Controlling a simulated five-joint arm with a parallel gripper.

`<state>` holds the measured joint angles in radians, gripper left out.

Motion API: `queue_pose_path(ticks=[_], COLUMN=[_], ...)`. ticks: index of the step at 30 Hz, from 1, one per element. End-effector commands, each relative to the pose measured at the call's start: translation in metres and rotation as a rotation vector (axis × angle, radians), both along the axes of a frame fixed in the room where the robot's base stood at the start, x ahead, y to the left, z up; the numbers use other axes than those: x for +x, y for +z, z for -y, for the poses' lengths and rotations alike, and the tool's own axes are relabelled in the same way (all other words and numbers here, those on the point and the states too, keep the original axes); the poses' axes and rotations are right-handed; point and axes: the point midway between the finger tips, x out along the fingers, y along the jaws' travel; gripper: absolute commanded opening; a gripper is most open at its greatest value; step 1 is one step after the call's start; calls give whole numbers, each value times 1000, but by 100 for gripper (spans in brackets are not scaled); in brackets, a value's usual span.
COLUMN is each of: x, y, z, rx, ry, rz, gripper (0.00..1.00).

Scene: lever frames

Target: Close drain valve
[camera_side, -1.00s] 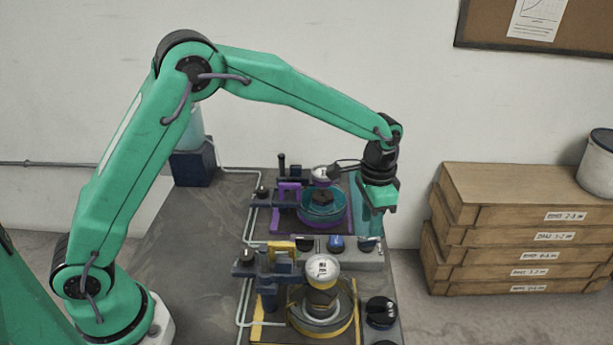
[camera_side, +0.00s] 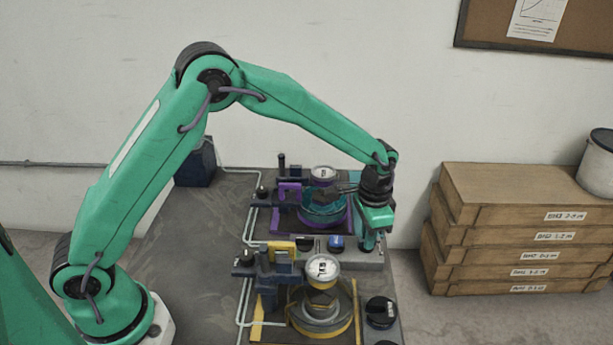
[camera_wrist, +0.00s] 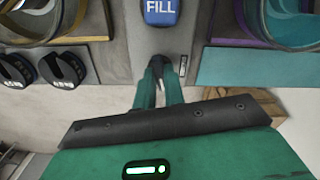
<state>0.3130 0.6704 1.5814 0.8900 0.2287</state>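My gripper (camera_side: 369,242) points down at the right end of the grey block between the two stations. In the wrist view my two green fingers (camera_wrist: 159,84) reach to a small dark part (camera_wrist: 156,64), partly hidden by them, just below the blue FILL button (camera_wrist: 160,11). A small label (camera_wrist: 183,66) sits right beside the fingertips. The fingers are close together; I cannot tell if they grip the dark part. No part is readable as the drain valve. The FILL button also shows in the side view (camera_side: 336,242), left of my gripper.
A yellow station (camera_side: 320,318) with a gauge (camera_side: 322,268) stands in front, a purple station (camera_side: 323,213) behind. Black knobs (camera_side: 381,313) stand at the front right; two show in the wrist view (camera_wrist: 64,68).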

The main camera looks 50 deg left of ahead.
Motion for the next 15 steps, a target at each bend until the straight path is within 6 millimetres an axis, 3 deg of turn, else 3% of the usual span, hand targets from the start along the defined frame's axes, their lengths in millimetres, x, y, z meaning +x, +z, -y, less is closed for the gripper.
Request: queue_pose_path(ticks=[15], x=[0], y=[0], z=[0], rx=[0], ry=[65], rz=[0], gripper=[0])
